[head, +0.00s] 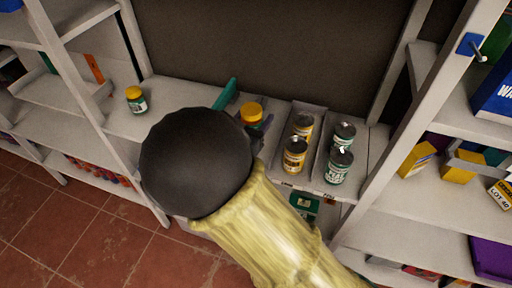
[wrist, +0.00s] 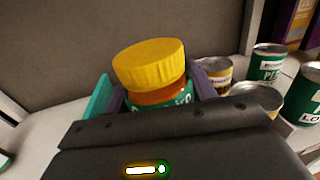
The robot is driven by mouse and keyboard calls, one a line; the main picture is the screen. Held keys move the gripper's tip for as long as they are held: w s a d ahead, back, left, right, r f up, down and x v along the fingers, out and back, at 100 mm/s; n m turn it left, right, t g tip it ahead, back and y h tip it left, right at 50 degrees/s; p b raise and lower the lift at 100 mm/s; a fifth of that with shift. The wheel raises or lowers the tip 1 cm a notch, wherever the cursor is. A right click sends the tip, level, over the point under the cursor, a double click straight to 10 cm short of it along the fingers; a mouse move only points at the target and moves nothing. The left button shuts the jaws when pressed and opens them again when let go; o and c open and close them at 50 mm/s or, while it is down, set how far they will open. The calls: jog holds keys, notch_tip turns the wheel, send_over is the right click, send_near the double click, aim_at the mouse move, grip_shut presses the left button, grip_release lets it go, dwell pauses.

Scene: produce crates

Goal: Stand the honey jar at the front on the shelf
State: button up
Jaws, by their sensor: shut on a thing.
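A jar with a yellow lid, amber contents and a green label, which I take as the honey jar (head: 251,112), stands between the fingers of my gripper (head: 246,108). In the wrist view the jar (wrist: 149,66) fills the space between the teal finger on the left and the purple finger on the right. My gripper (wrist: 150,84) is shut on it. The jar looks about upright. My dark wrist hides its lower part, so I cannot tell whether it touches the white shelf (head: 175,92).
A similar yellow-lidded jar (head: 135,98) stands on the shelf at left. To the right, several cans stand in two grey trays (head: 322,165), close to the purple finger. White uprights (head: 395,125) bound the bay. The shelf between the left jar and my gripper is clear.

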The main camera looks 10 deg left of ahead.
jog(key=shift+w, duration=0.35)
jog(key=shift+s+d, duration=0.1)
jog(key=shift+s, duration=0.15)
jog(key=shift+f, duration=0.3)
notch_tip(320, 180, down, 5)
jog(key=shift+f, duration=0.1)
jog(key=shift+f, duration=2.05)
jog(key=shift+w+f, duration=0.1)
jog(key=shift+f, duration=0.1)
jog(key=o, duration=1.2)
